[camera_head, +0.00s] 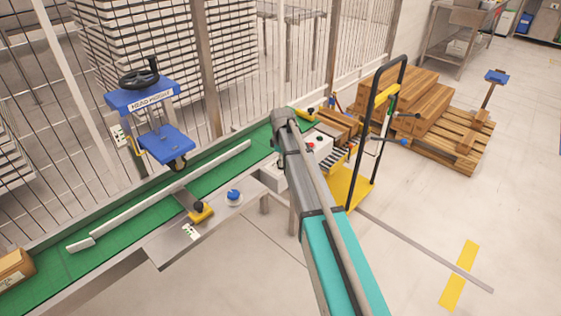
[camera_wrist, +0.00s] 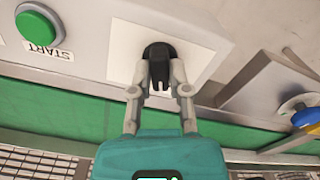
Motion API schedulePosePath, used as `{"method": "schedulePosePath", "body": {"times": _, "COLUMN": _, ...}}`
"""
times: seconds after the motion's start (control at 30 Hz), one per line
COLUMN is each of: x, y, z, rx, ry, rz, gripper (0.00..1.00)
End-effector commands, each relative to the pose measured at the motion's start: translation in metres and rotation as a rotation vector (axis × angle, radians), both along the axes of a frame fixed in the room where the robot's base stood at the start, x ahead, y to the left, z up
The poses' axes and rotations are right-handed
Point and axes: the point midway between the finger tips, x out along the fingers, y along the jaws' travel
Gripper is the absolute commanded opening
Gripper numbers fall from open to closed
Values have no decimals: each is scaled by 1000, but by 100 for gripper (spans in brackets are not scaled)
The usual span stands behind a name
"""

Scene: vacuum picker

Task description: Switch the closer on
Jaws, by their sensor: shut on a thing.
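A black rotary knob (camera_wrist: 157,52) sits on a white plate (camera_wrist: 122,52) on a light grey control box (camera_wrist: 225,20) in the wrist view. My gripper (camera_wrist: 160,88) has its two fingers closed around the sides of the knob. A dark prong of the knob shows between the fingers. A green button (camera_wrist: 40,26) with a START label is to the left of the plate. In the head view, the control box (camera_head: 318,148) is partly behind my arm. The knob and my fingertips are hidden there, and I cannot read the knob's setting.
A green conveyor belt (camera_head: 130,217) runs along the fence. A blue round knob (camera_head: 234,196) and a yellow-and-black device (camera_head: 201,211) stand on its near edge. A blue stand with a black handwheel (camera_head: 139,78) is behind it. A yellow trolley (camera_head: 350,187) stands right of my arm.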

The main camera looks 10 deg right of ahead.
Motion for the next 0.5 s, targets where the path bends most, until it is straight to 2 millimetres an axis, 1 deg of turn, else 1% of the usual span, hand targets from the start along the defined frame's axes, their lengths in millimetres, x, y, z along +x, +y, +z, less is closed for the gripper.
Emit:
{"method": "schedulePosePath", "body": {"times": 0.03, "x": -2, "y": 6, "z": 0, "rx": 7, "ry": 3, "rz": 5, "gripper": 0}}
{"method": "schedulePosePath", "body": {"times": 0.27, "x": -2, "y": 2, "z": 0, "rx": 10, "ry": 4, "rz": -18, "gripper": 0}}
{"method": "schedulePosePath", "body": {"times": 0.5, "x": -3, "y": 2, "z": 0, "rx": 10, "ry": 5, "rz": -110, "gripper": 0}}
